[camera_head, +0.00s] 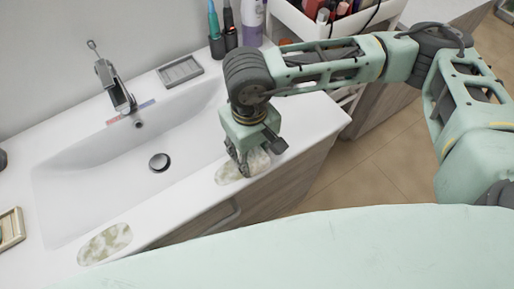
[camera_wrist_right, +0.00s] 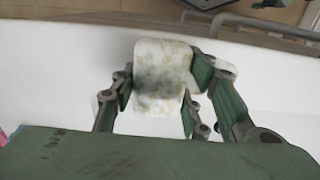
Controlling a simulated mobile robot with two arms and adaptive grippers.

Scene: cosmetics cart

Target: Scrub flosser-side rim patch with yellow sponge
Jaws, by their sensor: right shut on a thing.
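My right gripper (camera_head: 257,154) is shut on a pale, off-white sponge (camera_head: 259,162) over the front rim of the sink, at the right end. In the right wrist view the sponge (camera_wrist_right: 162,72) sits between the two fingers, its face blotched grey-brown. A mottled greenish patch (camera_head: 228,174) on the rim shows just left of the sponge; the gripper and sponge may hide part of it. I cannot tell whether the sponge touches the rim. A second mottled patch (camera_head: 105,243) lies on the front rim at the left. My left gripper is not in view.
The white sink (camera_head: 75,185) has a faucet (camera_head: 113,82) at the back and a grey soap dish (camera_head: 180,71). Dark cups with brush-like items (camera_head: 217,45) and a purple bottle (camera_head: 252,22) stand behind my right arm. A cart (camera_head: 300,20) stands at the upper right.

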